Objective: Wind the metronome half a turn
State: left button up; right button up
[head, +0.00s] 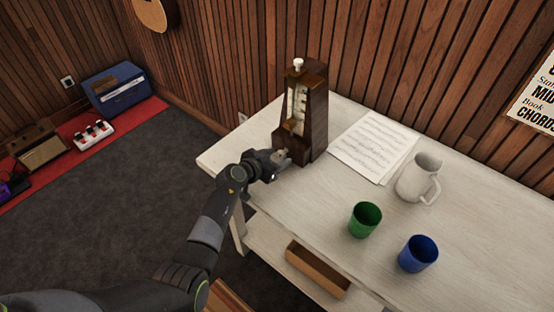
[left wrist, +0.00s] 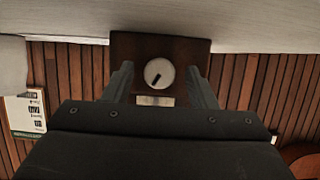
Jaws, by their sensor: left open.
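The metronome (head: 313,118) is a dark wooden tapered case standing upright on the white table, with a pale scale on its front and a white knob on top. My left gripper (head: 284,158) is at the lower left of its case. In the left wrist view the metronome's dark wood (left wrist: 193,47) shows upside down, with a round white winding dial (left wrist: 159,73) bearing a dark mark. The open fingers of my left gripper (left wrist: 160,85) stand on both sides of the dial, apart from it in the picture. Whether they touch the case is hidden. My right gripper is not in view.
The white table (head: 300,205) also holds sheet music (head: 373,143), a white pitcher (head: 417,178), a green cup (head: 364,219) and a blue cup (head: 418,253), all right of the metronome. A wooden tray (head: 317,268) sits on the lower shelf. A wood-panelled wall (head: 400,60) stands behind.

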pick_arm(q)
jog(key=shift+w+d, duration=0.15)
jog(key=shift+c, duration=0.4)
jog(key=c, duration=0.9)
jog(key=shift+r+m+p, duration=0.1)
jog(key=shift+m+p, duration=0.2)
jog(key=shift+p, duration=0.5)
jog(key=shift+m+t+y+p, duration=0.5)
jog(key=shift+m+p, duration=0.1)
jog(key=shift+p, duration=0.6)
jog(key=shift+d+f+m+t+y+p, duration=0.1)
jog(key=shift+f+m+t+y+p, duration=0.2)
jog(key=shift+m, duration=0.4)
jog(key=shift+m+t+y, duration=0.3)
jog(key=shift+m, duration=0.3)
